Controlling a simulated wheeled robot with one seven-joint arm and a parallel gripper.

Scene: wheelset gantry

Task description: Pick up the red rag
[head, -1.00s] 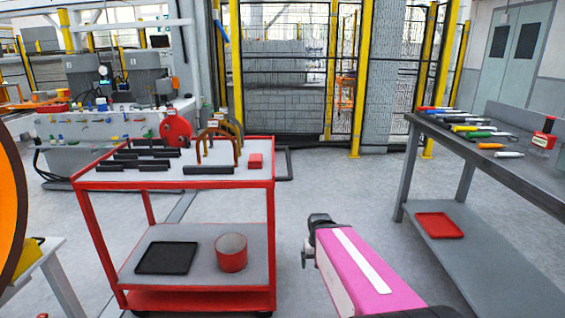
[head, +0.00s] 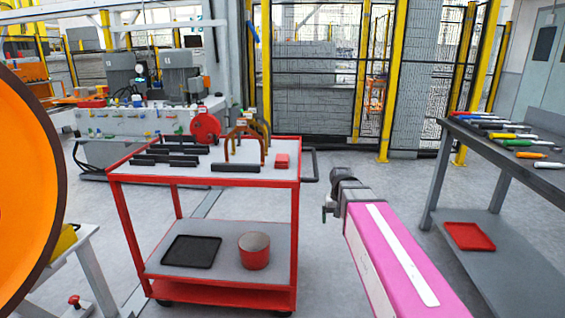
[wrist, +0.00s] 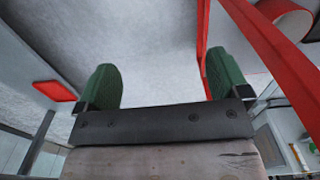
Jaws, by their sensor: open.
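A small red folded item, which looks like the red rag (head: 282,160), lies on the top of the red cart (head: 240,180), near its right edge and beside the arched pieces. My gripper (head: 331,200) is to the right of the cart, apart from it and from the rag. In the wrist view my gripper (wrist: 163,82) has its two green fingers spread, with nothing but floor between them. The rag cannot be made out in the wrist view.
Black bars (head: 170,150) and arched pieces (head: 246,140) share the cart top. A black tray (head: 191,251) and red pot (head: 254,251) are on its lower shelf. A workbench (head: 500,150) with tools stands right, a red tray (head: 470,236) below. Floor between is clear.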

